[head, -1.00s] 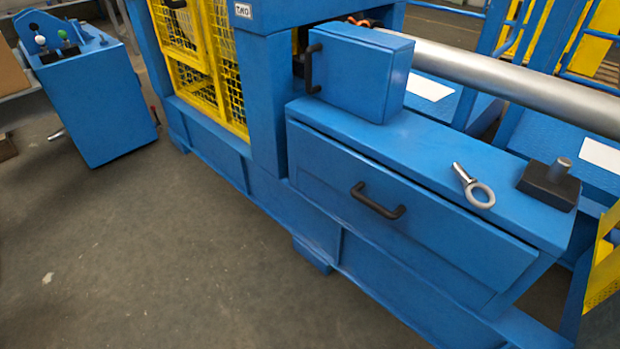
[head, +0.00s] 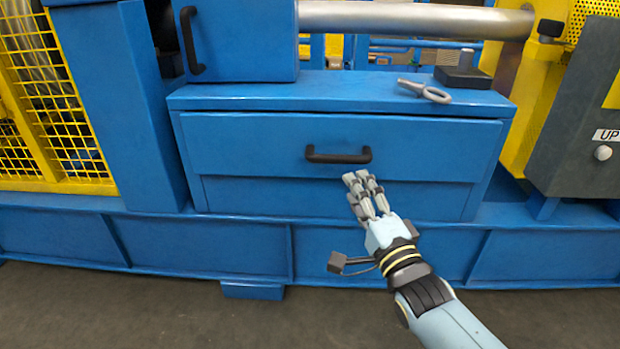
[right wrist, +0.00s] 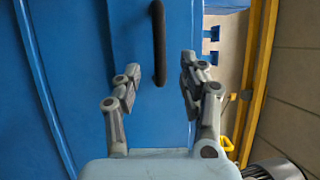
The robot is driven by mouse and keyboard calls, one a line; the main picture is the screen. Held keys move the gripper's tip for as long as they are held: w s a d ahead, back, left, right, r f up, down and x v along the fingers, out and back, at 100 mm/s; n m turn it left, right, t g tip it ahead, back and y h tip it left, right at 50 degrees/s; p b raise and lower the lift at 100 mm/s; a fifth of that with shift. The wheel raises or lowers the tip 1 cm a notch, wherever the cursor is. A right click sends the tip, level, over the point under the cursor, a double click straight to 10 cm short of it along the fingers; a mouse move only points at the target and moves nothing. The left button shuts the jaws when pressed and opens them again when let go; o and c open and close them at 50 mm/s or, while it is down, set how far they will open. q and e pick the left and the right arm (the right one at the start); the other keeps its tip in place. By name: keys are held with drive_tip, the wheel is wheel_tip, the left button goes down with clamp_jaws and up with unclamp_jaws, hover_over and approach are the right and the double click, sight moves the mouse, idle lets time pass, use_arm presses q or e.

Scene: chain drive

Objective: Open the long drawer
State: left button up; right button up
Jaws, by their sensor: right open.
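The long drawer (head: 240,145) is a wide blue front set in the blue machine, with a black bar handle (head: 338,155) at its middle. The drawer looks shut. My right gripper (head: 361,178) is just below and in front of the handle in the head view, at its right half. In the right wrist view, a black handle (right wrist: 158,45) stands upright ahead of the gripper (right wrist: 158,80), between the lines of its two fingers. The fingers are apart with nothing between them. Whether they touch the handle cannot be told. My left gripper is not in view.
A blue box with a black handle (head: 190,40) stands at upper left. A grey panel marked UP (head: 580,120) is at right. The floor in front is clear.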

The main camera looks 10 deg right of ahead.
sight(339, 163)
drive_tip(key=b+x, duration=0.3)
drive_tip(key=x, duration=0.5)
drive_tip(key=shift+w+f, duration=0.1)
drive_tip(key=shift+w, duration=0.35)
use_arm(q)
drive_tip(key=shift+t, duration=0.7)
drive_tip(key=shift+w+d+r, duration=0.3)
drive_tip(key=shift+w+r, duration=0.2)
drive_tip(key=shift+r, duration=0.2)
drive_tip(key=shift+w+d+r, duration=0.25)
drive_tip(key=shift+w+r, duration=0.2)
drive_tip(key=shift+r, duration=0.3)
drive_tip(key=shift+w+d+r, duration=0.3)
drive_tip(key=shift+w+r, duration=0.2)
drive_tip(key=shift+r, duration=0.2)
use_arm(e)
drive_tip(key=shift+w+a+r, duration=0.1)
drive_tip(key=shift+w+r, duration=0.15)
drive_tip(key=shift+w, duration=0.2)
clamp_jaws()
